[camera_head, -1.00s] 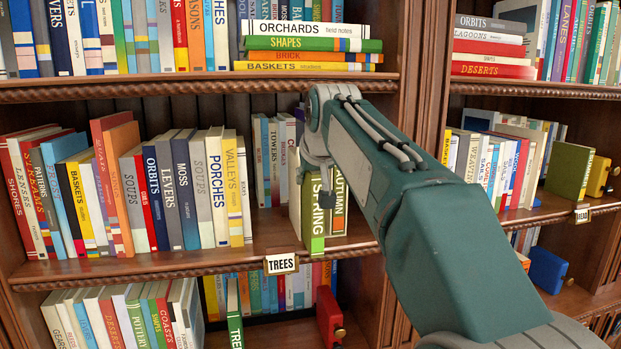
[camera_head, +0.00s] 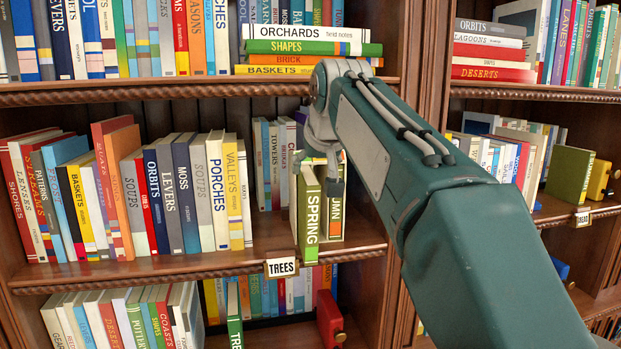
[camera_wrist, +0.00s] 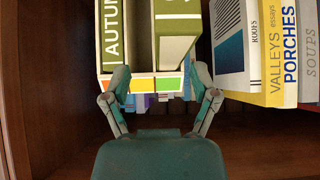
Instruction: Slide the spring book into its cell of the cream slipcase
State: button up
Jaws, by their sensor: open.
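The green spring book (camera_head: 309,218) stands upright, spine outward, at the cream slipcase on the middle shelf. Its lower end stands out in front in the head view. The cream slipcase (camera_head: 294,210) shows its left wall there. The green autumn book (camera_head: 336,212) is just right of the spring book, its upper part hidden by my gripper. In the wrist view the spring book (camera_wrist: 178,28) is right of the autumn book (camera_wrist: 113,35), above the slipcase's coloured edge (camera_wrist: 143,86). My gripper (camera_wrist: 160,77) is open, its fingers apart before the slipcase; I cannot tell whether they touch it.
A row of books (camera_head: 180,190) stands left of the slipcase, with bare shelf between. A TREES label (camera_head: 282,267) is on the shelf edge below. A book stack (camera_head: 310,50) lies on the shelf above. An upright post (camera_head: 425,75) is at the right.

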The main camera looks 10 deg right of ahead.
jog(key=v, duration=0.7)
